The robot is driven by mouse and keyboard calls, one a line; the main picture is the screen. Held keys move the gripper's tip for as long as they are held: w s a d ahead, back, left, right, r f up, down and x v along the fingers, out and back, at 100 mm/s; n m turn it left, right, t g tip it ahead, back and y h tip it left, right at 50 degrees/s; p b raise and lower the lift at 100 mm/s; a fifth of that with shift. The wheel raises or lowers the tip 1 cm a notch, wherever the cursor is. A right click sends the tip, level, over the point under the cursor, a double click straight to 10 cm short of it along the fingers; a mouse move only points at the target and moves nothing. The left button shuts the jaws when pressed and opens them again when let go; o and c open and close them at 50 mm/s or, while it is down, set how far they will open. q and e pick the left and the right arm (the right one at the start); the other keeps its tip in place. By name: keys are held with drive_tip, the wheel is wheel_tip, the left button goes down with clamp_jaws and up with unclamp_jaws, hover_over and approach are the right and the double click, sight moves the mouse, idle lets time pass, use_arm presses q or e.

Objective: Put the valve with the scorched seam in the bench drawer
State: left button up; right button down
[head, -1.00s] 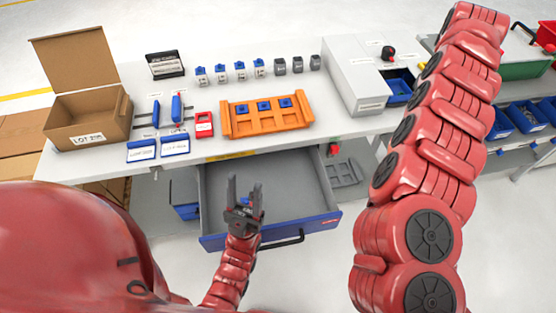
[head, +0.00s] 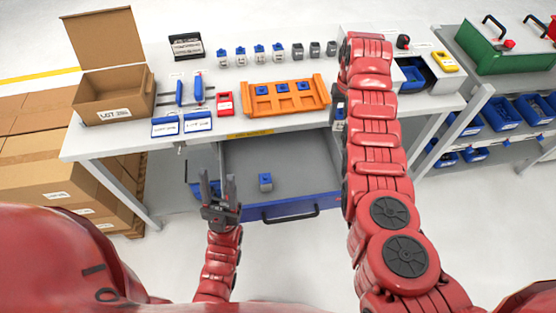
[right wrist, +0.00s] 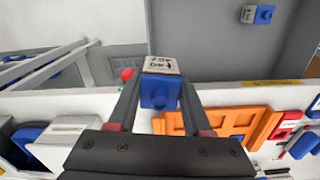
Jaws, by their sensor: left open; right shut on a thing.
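My right gripper (right wrist: 160,92) is shut on a valve (right wrist: 160,66) with a blue end and a white lettered label. In the head view this held valve (head: 339,125) is mostly hidden by my arm, beside the orange rack. The bench drawer (head: 294,206) stands open. Another blue and grey valve (head: 265,182) sits inside it, and also shows in the right wrist view (right wrist: 264,14). My left gripper (head: 219,186) is open and empty at the drawer's left front. No scorched seam can be made out on any valve.
The orange rack (head: 284,103) holds three blue-topped parts. Behind it stand a row of blue-topped valves (head: 259,55) and grey blocks (head: 314,50). An open carton (head: 113,95) is at bench left. A white housing with a blue bin (head: 411,78) is at right.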

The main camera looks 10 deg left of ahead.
drive_tip(key=s+a+f, duration=0.3)
drive_tip(key=a+f, duration=0.1)
drive_tip(key=f, duration=0.1)
drive_tip(key=n+p, duration=0.2)
drive_tip(key=p, duration=0.1)
hover_over(300, 182)
wheel_tip(300, 182, down, 11)
drive_tip(key=shift+f, duration=0.15)
drive_tip(key=shift+a+f+p, duration=0.1)
drive_tip(key=shift+f+p, duration=0.3)
drive_tip(key=shift+f, duration=1.9)
